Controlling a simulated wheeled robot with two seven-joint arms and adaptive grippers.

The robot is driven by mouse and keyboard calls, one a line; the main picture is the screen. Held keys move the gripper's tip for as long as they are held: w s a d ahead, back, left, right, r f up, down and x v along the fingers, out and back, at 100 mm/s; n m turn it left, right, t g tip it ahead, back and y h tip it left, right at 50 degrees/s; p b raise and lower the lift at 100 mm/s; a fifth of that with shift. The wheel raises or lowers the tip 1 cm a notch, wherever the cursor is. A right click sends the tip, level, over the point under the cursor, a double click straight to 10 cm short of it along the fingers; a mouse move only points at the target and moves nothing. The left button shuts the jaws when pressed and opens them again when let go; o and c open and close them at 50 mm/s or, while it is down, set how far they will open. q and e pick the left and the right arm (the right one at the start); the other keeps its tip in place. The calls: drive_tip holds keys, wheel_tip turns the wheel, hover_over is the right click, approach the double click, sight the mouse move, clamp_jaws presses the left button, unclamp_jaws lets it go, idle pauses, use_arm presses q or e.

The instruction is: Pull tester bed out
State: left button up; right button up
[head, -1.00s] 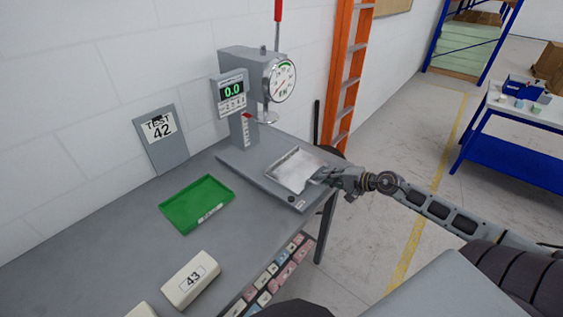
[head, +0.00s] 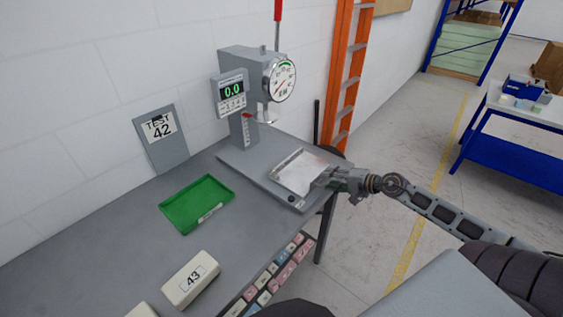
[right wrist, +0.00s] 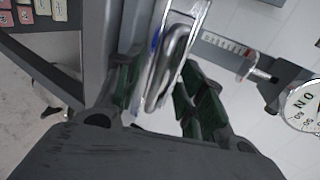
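The tester (head: 243,62) stands on the grey table against the wall, with a digital readout of 0.0 and a round dial. Its silver tester bed (head: 299,172) lies on the flat base, below and in front of the press column. My right gripper (head: 328,180) is at the bed's right front edge. In the right wrist view, the green-padded fingers of my right gripper (right wrist: 163,100) sit on either side of the bed's silver handle (right wrist: 172,58) and appear closed on it. The fingers partly hide the handle. My left gripper is not in view.
A green tray (head: 197,204) and a white block marked 43 (head: 190,279) lie on the table (head: 110,240). A TEST 42 sign (head: 161,139) leans on the wall. An orange ladder (head: 349,75) stands behind the table. The floor right of the table is open.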

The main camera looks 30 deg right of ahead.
drive_tip(key=shift+s+r, duration=0.1)
drive_tip(key=shift+r+p+v, duration=0.2)
drive_tip(key=shift+p+v, duration=0.95)
drive_tip(key=shift+v, duration=1.65)
